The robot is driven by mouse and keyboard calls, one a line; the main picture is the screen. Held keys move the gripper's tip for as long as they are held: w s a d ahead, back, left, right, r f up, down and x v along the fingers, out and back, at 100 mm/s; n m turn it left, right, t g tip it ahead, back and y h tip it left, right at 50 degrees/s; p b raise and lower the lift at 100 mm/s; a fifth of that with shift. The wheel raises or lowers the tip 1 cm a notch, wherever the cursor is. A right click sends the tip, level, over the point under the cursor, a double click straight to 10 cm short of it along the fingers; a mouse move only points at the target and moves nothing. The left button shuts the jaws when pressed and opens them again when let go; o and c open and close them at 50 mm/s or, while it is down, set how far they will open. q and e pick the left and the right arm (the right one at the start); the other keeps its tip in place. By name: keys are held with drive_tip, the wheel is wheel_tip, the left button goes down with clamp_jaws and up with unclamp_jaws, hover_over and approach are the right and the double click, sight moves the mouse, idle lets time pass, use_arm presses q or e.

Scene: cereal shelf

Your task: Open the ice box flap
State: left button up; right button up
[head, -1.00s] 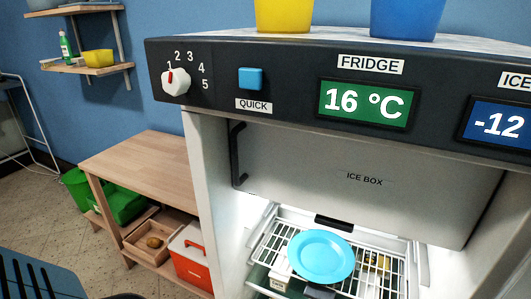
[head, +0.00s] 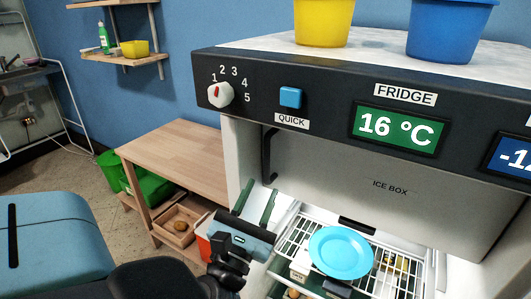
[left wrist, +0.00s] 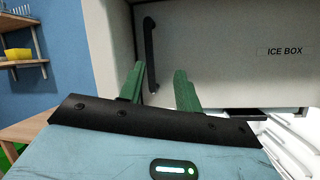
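The ice box flap (head: 355,185) is a grey panel with an "ICE BOX" label in the upper part of the fridge, and it looks shut. Its black vertical handle (head: 268,157) is at the flap's left edge. My left gripper (head: 258,190) is in front of the fridge, below the handle in the head view, with its green fingers apart and nothing between them. In the left wrist view the fingers (left wrist: 159,72) point toward the flap (left wrist: 225,60), and the handle (left wrist: 150,55) stands beyond them, apart from the fingertips. My right gripper is not in view.
A wire rack (head: 293,238) below the flap carries a blue plate (head: 341,252). A control panel (head: 325,105) with a dial (head: 220,95) overhangs the flap. Yellow (head: 322,22) and blue (head: 450,28) containers stand on top. A wooden bench (head: 180,160) is at the left.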

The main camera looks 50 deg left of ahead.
sight(266, 153)
use_arm(q)
drive_tip(key=w+a+r+n, duration=0.1)
drive_tip(key=w+a+r+n+y+p, duration=0.1)
drive_tip(key=w+r, duration=0.1)
drive_tip(key=w+a+r+n+p, duration=0.1)
drive_tip(key=w+a+r+n, duration=0.1)
drive_tip(key=shift+w+g, duration=0.2)
drive_tip(key=shift+g, duration=0.1)
drive_tip(key=shift+w+a+r, duration=0.15)
drive_tip(key=shift+w+a, duration=0.1)
drive_tip(key=shift+w, duration=0.1)
drive_tip(key=shift+w+a+p, duration=0.15)
drive_tip(key=shift+w+p, duration=0.15)
clamp_jaws()
